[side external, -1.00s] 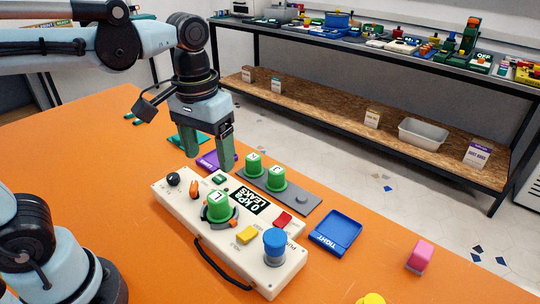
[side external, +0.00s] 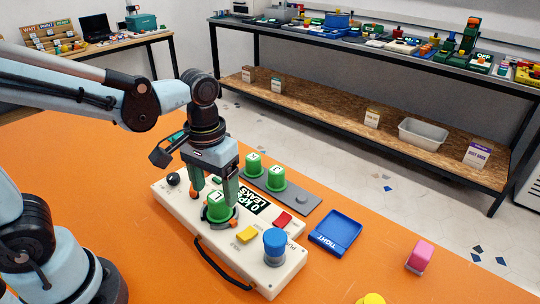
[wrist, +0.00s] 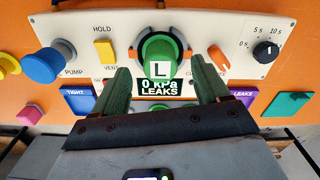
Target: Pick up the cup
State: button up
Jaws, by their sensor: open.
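A green cup (side external: 218,207) marked L stands in a round seat on the white device panel (side external: 200,231). In the wrist view the green cup (wrist: 159,58) shows just beyond my fingertips, with its L facing me. My gripper (side external: 215,186) is open, its two green fingers pointing down above and around the panel near the L cup. In the wrist view the gap of my gripper (wrist: 162,75) is centred on the cup. Two more green cups, the left one (side external: 254,164) and the right one (side external: 276,178), stand on a grey strip behind the panel.
The panel carries a blue pump knob (side external: 274,242), a yellow button (side external: 247,235), a red button (side external: 283,219) and a black dial (side external: 173,179). A blue TIGHT tray (side external: 338,230) and a pink block (side external: 419,255) lie to the right. The orange table is mostly clear in front.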

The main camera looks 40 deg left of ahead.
aim_at(216, 197)
jog(key=shift+f, duration=1.9)
jog(key=c, duration=1.2)
jog(key=shift+r, duration=0.15)
